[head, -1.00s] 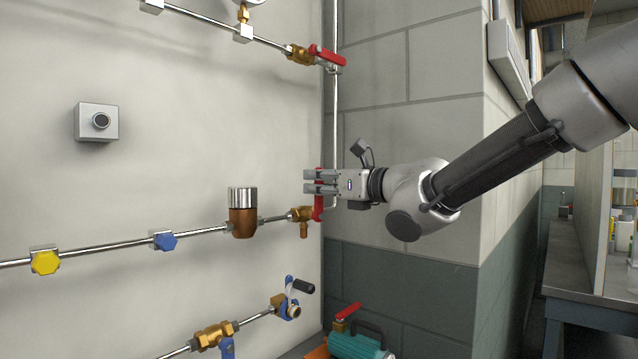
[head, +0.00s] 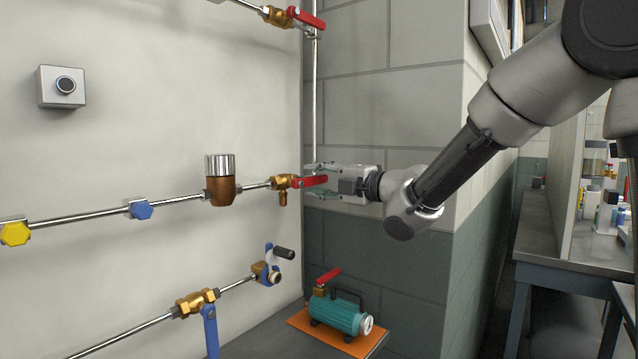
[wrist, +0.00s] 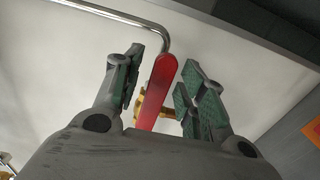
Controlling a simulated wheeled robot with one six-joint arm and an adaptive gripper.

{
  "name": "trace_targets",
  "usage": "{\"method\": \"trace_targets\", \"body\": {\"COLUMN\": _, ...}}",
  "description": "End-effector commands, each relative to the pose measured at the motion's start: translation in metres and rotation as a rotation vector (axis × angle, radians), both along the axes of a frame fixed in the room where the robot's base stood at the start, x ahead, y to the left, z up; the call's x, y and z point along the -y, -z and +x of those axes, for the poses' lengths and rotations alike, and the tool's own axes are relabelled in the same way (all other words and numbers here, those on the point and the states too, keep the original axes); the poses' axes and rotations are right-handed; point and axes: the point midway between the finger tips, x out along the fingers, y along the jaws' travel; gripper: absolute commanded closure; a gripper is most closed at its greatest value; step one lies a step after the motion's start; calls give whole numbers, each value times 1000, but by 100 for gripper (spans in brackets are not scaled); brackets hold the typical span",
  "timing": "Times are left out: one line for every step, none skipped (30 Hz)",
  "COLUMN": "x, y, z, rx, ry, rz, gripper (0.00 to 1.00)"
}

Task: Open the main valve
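A brass valve (head: 279,183) with a red lever (head: 309,181) sits at the right end of the middle pipe in the head view. The lever lies roughly level, in line with the pipe, pointing right. My gripper (head: 318,181) is at the lever, with its fingers above and below it. In the wrist view the red lever (wrist: 158,88) stands between the spread fingers of my gripper (wrist: 162,88), with a visible gap to the left finger and a narrower one to the right finger. The brass body (wrist: 158,103) is partly hidden behind the lever and right finger.
Another red-lever valve (head: 292,17) is on the upper pipe. Blue-handled valves (head: 210,325) (head: 268,272) are on the lower pipe. A teal pump (head: 340,315) stands on an orange mat (head: 362,347) below. A block wall (head: 390,120) is close behind my gripper.

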Motion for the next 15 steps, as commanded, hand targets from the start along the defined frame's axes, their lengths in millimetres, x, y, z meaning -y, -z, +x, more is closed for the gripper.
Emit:
{"method": "trace_targets", "body": {"x": 0, "y": 0, "z": 0, "rx": 1, "ry": 0, "rz": -1, "gripper": 59}}
{"method": "trace_targets", "body": {"x": 0, "y": 0, "z": 0, "rx": 1, "ry": 0, "rz": 0, "gripper": 59}}
{"method": "trace_targets", "body": {"x": 0, "y": -1, "z": 0, "rx": 1, "ry": 0, "rz": 0, "gripper": 59}}
{"method": "trace_targets", "body": {"x": 0, "y": -1, "z": 0, "rx": 2, "ry": 0, "rz": 0, "gripper": 59}}
{"method": "trace_targets", "body": {"x": 0, "y": -1, "z": 0, "rx": 2, "ry": 0, "rz": 0, "gripper": 59}}
{"method": "trace_targets", "body": {"x": 0, "y": -1, "z": 0, "rx": 2, "ry": 0, "rz": 0, "gripper": 59}}
{"method": "trace_targets", "body": {"x": 0, "y": -1, "z": 0, "rx": 2, "ry": 0, "rz": 0, "gripper": 59}}
{"method": "trace_targets", "body": {"x": 0, "y": -1, "z": 0, "rx": 3, "ry": 0, "rz": -1, "gripper": 59}}
{"method": "trace_targets", "body": {"x": 1, "y": -1, "z": -1, "rx": 3, "ry": 0, "rz": -1, "gripper": 59}}
{"method": "trace_targets", "body": {"x": 1, "y": -1, "z": -1, "rx": 3, "ry": 0, "rz": -1, "gripper": 59}}
{"method": "trace_targets", "body": {"x": 2, "y": -1, "z": -2, "rx": 4, "ry": 0, "rz": 0, "gripper": 59}}
{"method": "trace_targets", "body": {"x": 3, "y": -1, "z": -2, "rx": 4, "ry": 0, "rz": 0, "gripper": 59}}
{"method": "trace_targets", "body": {"x": 4, "y": -2, "z": -3, "rx": 4, "ry": 0, "rz": 0, "gripper": 59}}
{"method": "trace_targets", "body": {"x": 5, "y": -2, "z": -4, "rx": 4, "ry": 0, "rz": -1, "gripper": 59}}
{"method": "trace_targets", "body": {"x": 6, "y": -2, "z": -5, "rx": 4, "ry": 0, "rz": -1, "gripper": 59}}
